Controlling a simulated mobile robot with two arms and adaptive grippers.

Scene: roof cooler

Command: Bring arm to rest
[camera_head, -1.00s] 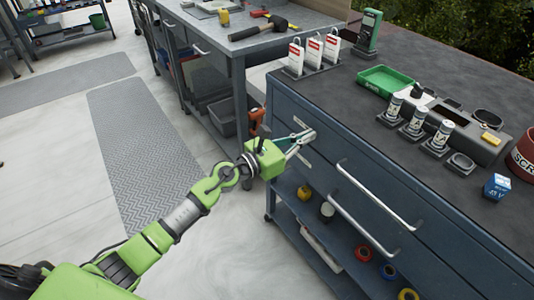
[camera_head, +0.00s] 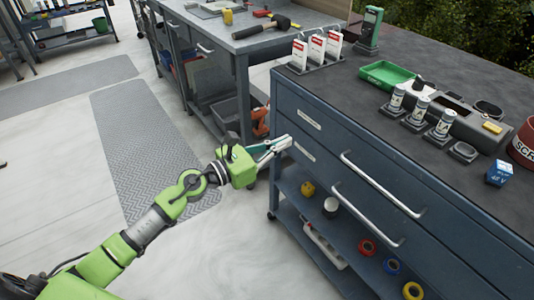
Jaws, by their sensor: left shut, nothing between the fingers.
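My left arm comes in from the lower left, bright green with grey joints. My left gripper (camera_head: 274,148) is shut and empty. It appears in front of the left end of the blue-grey drawer cabinet (camera_head: 330,150), near a pale label plate; I cannot tell whether it touches the cabinet. Both drawers with long silver handles look shut. My right gripper is not in view.
The cabinet top holds a green tray (camera_head: 386,74), several grey-white cans in holders, white-and-red tags (camera_head: 316,46) and a blue box (camera_head: 499,173). Tape rolls lie on the lower shelf. A second bench (camera_head: 240,42) stands behind. The floor at left is open.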

